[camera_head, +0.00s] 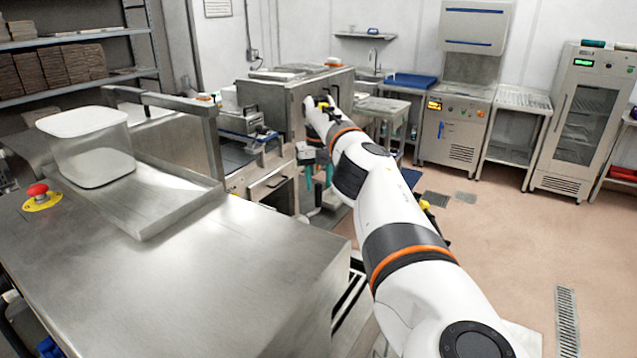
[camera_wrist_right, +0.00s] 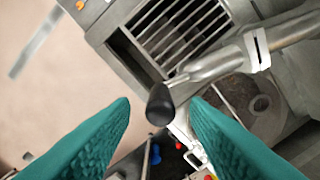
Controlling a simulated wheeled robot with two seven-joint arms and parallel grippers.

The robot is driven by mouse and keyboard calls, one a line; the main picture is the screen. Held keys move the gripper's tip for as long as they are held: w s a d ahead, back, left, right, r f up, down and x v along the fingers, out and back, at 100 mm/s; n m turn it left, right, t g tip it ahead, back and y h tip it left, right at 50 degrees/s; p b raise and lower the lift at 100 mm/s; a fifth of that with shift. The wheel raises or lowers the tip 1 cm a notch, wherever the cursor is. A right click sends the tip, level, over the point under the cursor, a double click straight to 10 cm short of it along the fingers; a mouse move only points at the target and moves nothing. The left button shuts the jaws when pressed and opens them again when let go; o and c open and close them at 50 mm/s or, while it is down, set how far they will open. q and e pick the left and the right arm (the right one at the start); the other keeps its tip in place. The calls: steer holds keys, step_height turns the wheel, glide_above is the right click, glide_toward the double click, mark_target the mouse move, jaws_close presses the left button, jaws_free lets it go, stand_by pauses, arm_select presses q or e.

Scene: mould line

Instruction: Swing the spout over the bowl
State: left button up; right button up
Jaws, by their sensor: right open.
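In the right wrist view a metal spout pipe (camera_wrist_right: 290,32) with a pale collar comes in from the upper right. A handle rod (camera_wrist_right: 205,66) leads from it to a black knob (camera_wrist_right: 160,104). My right gripper (camera_wrist_right: 161,100) is open, its teal fingers on either side of the knob, with visible gaps. A round grey part, perhaps the bowl (camera_wrist_right: 266,122), lies below the pipe at the right, partly hidden by a finger. In the head view my right gripper (camera_head: 318,180) is small, beside the steel machine; the spout and bowl cannot be made out there. My left gripper is not in view.
A barred grate (camera_wrist_right: 178,35) lies beside the handle in the wrist view. In the head view a steel table (camera_head: 200,275) with a clear bin (camera_head: 92,150) and a red stop button (camera_head: 37,190) stands at the left. Open floor (camera_head: 500,240) lies to the right.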

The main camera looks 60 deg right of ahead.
step_height(320, 180, up, 7)
steer(key=p, duration=0.3)
steer(key=shift+a+f+p, duration=0.1)
steer(key=shift+p, duration=0.3)
steer(key=shift+s+r+p, duration=0.1)
steer(key=shift+r+p, duration=0.3)
steer(key=shift+r, duration=0.1)
